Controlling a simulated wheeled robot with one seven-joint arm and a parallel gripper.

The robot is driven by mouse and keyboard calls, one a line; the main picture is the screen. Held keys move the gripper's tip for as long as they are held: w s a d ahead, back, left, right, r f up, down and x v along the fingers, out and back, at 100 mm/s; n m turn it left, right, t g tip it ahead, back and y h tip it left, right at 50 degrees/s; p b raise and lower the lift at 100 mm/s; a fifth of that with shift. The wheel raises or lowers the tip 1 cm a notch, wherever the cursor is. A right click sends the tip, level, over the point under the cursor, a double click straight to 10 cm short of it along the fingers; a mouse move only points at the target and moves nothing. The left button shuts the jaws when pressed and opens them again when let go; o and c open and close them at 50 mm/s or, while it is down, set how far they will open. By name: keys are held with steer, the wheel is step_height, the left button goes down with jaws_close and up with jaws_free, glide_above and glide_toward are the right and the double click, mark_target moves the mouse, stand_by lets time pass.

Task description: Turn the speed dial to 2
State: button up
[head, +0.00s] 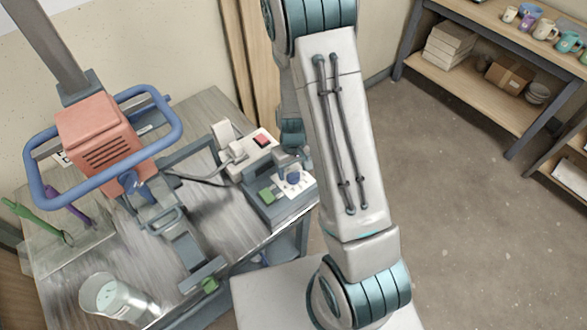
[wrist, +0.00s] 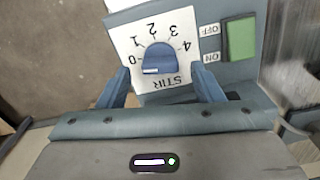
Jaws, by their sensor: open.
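The blue speed dial (wrist: 159,57) sits on a white panel (wrist: 182,72) marked STIR and 0 to 4, seen upside down in the wrist view. A white line on the dial lies at its lower left and points left, towards the 0 side. My gripper (wrist: 162,88) is open, with one blue finger on each side of the dial's near part; I cannot tell whether they touch it. In the head view the dial (head: 293,178) shows on the grey control box (head: 285,209), and my gripper is just above it, partly hidden by my arm.
A green ON/OFF switch (wrist: 240,39) is right of the dial in the wrist view. In the head view, a white box with a red button (head: 262,140) stands behind. An orange mixer (head: 100,143) with a blue guard and a bucket (head: 110,297) are left on the bench.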

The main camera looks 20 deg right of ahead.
steer(key=shift+f, duration=0.6)
steer(key=c, duration=1)
